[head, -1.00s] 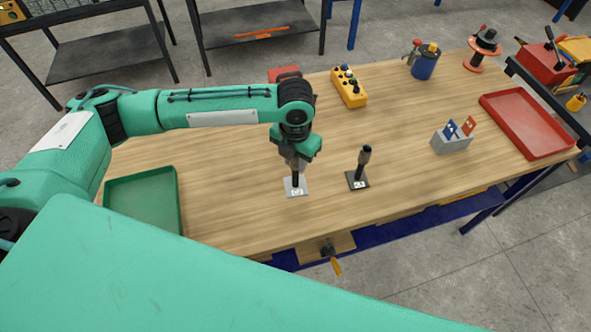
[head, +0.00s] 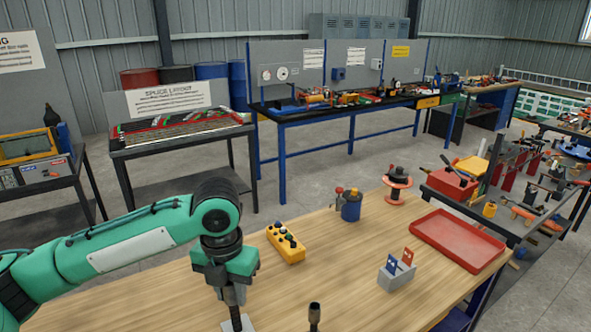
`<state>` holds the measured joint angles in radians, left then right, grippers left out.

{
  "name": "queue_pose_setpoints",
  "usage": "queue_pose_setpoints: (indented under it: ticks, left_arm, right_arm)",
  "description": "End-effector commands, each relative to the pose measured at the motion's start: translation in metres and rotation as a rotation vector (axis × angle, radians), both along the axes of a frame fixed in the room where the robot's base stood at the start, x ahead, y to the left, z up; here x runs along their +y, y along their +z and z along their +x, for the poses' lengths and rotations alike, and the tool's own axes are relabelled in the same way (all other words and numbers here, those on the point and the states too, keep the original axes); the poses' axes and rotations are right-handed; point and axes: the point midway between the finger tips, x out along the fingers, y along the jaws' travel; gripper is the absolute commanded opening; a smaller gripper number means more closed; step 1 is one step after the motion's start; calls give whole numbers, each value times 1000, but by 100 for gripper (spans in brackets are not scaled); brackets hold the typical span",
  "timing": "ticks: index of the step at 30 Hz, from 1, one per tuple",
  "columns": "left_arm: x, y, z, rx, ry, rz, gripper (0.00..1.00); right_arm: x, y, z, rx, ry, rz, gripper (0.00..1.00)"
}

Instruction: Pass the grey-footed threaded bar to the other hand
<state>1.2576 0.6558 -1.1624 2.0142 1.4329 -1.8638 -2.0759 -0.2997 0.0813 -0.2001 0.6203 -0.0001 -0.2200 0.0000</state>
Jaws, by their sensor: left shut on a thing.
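My left gripper (head: 233,297) is shut on the grey-footed threaded bar (head: 237,319), a dark upright bar with a light grey square foot. The gripper comes down on it from above, at the bottom edge of the head view. The foot is partly cut off by the frame, and I cannot tell whether it touches the table. A second dark upright bar (head: 315,317) stands to the right of it, with only its top part showing. My right gripper is not in view.
On the wooden table (head: 360,270) are a yellow button box (head: 286,243), a blue pot (head: 351,208), a red spool (head: 397,187), a grey holder (head: 396,274) with blue and red cards, and a red tray (head: 458,240). Bare wood lies between them.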

Motion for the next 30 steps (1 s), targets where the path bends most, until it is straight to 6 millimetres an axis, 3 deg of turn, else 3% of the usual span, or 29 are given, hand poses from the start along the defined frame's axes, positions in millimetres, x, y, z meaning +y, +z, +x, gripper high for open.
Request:
queue_pose_setpoints:
  ticks: [30]
  left_arm:
    - [30, -28, 3, 10, 1549, -8, 0]
  right_arm:
    - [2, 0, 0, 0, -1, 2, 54]
